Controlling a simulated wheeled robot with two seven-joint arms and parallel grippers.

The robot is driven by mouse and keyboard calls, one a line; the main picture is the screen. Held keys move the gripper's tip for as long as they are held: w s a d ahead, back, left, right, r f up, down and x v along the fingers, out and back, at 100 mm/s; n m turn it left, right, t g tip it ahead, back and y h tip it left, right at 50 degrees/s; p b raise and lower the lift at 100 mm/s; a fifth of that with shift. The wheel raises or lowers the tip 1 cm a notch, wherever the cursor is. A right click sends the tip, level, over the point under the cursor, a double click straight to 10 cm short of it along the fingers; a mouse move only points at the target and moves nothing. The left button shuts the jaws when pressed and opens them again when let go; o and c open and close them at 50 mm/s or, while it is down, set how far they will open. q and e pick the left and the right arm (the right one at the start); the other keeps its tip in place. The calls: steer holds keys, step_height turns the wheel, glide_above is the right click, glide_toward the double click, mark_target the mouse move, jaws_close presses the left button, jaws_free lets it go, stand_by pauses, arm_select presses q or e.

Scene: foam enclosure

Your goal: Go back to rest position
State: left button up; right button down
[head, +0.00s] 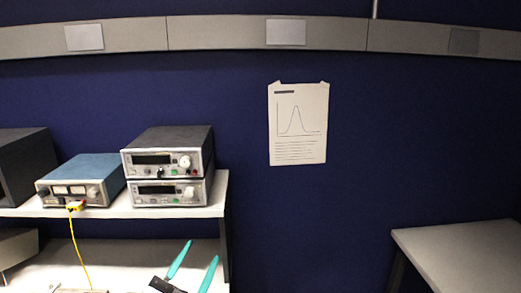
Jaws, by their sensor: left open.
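My left gripper (194,262) shows at the bottom of the head view, with two teal fingers pointing up. The fingers are apart and nothing shows between them. It is in front of the lower surface of the white shelf unit on the left. Its arm is mostly below the frame. My right gripper is not in view.
A white shelf (110,211) holds two stacked instruments (167,165), a blue-topped meter (82,181) with a yellow cable (77,245), and a dark box (24,165). A grey table (465,255) stands at right. A paper (298,123) hangs on the blue wall.

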arm_select(q)
steer(key=s+a+f+n+g+y, duration=0.3)
steer(key=s+f+g, duration=0.1)
steer(key=f, duration=0.3)
steer(key=s+a+f+n+g+y, duration=0.3)
steer(key=f, duration=0.5)
steer(key=s+a+f+n+g+y, duration=0.3)
steer(key=s+f+g, duration=0.1)
steer(key=f, duration=0.3)
steer(key=s+f+g+h, duration=0.1)
steer(key=s+f+g, duration=0.5)
steer(key=s, duration=0.6)
step_height(320, 180, down, 34)
steer(key=s+g+b, duration=0.2)
steer(key=s+b, duration=0.1)
steer(key=b, duration=0.3)
steer(key=s+a+f+b, duration=0.3)
steer(key=s+f+b, duration=0.1)
steer(key=s+f, duration=1.1)
step_height(320, 180, down, 4)
steer(key=shift+s+r+g, duration=0.15)
steer(key=shift+g, duration=0.25)
